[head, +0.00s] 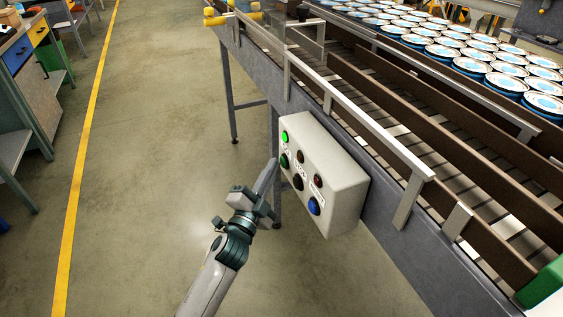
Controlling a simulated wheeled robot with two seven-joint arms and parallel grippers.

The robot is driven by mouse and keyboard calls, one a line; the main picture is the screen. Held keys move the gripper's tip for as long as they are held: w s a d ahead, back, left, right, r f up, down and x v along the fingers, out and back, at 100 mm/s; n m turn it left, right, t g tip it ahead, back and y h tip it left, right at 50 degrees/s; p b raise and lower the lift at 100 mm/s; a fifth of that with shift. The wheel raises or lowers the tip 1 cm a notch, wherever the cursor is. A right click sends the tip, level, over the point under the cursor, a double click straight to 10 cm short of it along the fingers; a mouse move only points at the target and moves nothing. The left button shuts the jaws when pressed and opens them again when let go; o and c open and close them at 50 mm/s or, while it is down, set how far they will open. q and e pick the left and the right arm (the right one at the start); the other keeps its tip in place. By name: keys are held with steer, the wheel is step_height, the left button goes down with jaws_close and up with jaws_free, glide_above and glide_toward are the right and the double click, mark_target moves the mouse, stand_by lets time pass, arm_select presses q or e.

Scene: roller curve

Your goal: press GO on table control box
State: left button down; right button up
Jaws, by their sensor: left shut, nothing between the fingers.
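The control box (343,190) is a pale grey box on the side of the roller conveyor, with a column of lamps and buttons on its front. A lit green lamp (284,136) is at the upper left, with a dark green button (285,160) below it. A black button (298,183) and a blue button (313,206) are further along, each with a dark lamp above. The small labels are too small to read surely. My left gripper (273,168) is shut and empty, its tips just left of the green button; contact cannot be told. My right gripper is out of view.
The conveyor (300,97) with metal side rails runs diagonally across the right. Many blue-white cans (470,66) stand behind it. Conveyor legs (229,95) stand near the box. The floor at left is open, with a yellow line (85,140) and a workbench (30,90).

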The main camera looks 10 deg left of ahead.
arm_select(q)
steer(key=s+a+p, duration=0.1)
steer(key=s+a, duration=0.2)
steer(key=a, duration=0.2)
steer(key=shift+s, duration=0.25)
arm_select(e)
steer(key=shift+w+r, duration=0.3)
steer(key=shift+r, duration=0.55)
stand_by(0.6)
